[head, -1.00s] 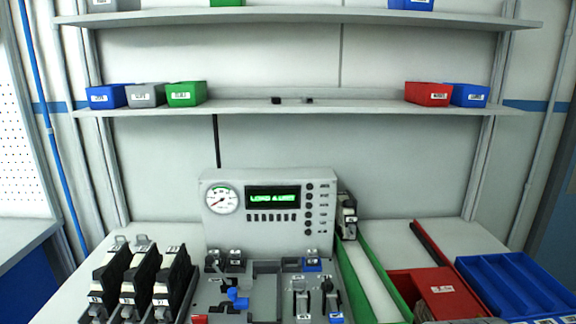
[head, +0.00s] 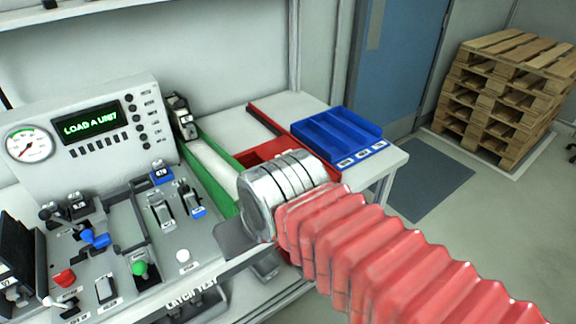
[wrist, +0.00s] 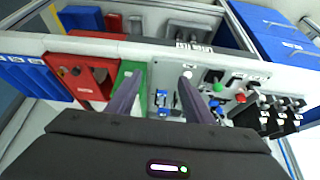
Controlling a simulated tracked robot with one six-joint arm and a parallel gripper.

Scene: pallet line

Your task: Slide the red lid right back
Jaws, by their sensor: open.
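The red box with its red lid (head: 262,150) sits on the bench between the green rail and the blue tray. In the head view my wrist covers its near part, so I cannot tell how far the lid is slid. In the wrist view the red box (wrist: 88,66) shows at left, with a dark opening in its red top. My gripper (wrist: 157,84) is open and empty, its two fingers apart over the bench's front edge, to the right of the red box in that view. I see no contact with the lid.
A blue tray (head: 340,135) stands right of the red box, and a green rail (head: 213,150) left of it. Switches and levers crowd the bench left of my wrist. Pallets (head: 510,85) are stacked on the floor at right.

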